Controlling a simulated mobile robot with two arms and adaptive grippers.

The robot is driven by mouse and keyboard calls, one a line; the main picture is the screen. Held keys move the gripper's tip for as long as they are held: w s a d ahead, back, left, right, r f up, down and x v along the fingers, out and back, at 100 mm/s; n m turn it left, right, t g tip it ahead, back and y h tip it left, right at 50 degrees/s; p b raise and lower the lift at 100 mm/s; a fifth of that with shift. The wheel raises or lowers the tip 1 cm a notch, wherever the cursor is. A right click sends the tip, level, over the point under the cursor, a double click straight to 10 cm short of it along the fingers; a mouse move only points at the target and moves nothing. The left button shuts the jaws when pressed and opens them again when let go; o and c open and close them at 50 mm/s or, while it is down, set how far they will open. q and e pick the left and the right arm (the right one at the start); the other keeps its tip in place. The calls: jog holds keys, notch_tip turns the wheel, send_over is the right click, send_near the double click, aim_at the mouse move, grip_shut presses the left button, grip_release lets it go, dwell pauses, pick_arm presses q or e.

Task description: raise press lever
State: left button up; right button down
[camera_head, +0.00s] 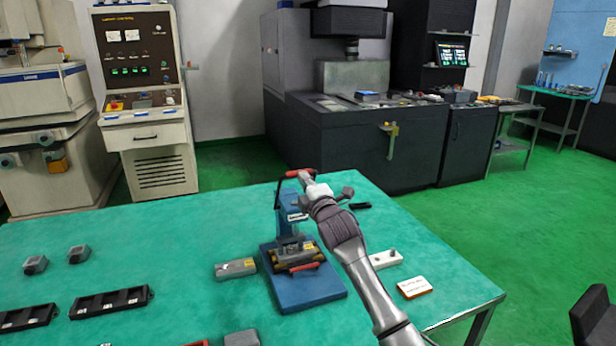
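A blue press (306,290) stands on the green table. Its dark lever arm rises at the top left of the column and ends in a red grip (293,173), which is up high. My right gripper (306,181) is at this red grip, its tips overlapping or touching it; whether the fingers close around it is too small to tell. A metal fixture (295,255) with a second red handle (304,267) sits low on the press base. My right arm hides part of the table right of the press. My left gripper is not in view.
On the table (150,250) lie a grey block (236,268), black trays (111,302), small grey blocks (78,254), a white part (386,258) and a label card (414,287). A dark object (594,318) is at the lower right. Machines stand behind the table.

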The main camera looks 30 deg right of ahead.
jog(key=w+r+g+p, duration=0.1)
jog(key=w+p, duration=0.1)
jog(key=p, duration=0.1)
jog(key=w+d+r+g+p, duration=0.1)
jog(key=r+p, duration=0.1)
jog(key=p, duration=0.2)
jog(key=shift+w+r, duration=0.25)
jog(key=shift+w, duration=0.1)
jog(key=shift+w+d+r+y+p, duration=0.15)
jog(key=shift+w+y+p, duration=0.25)
jog(key=shift+w+p, duration=0.7)
jog(key=shift+w, duration=0.2)
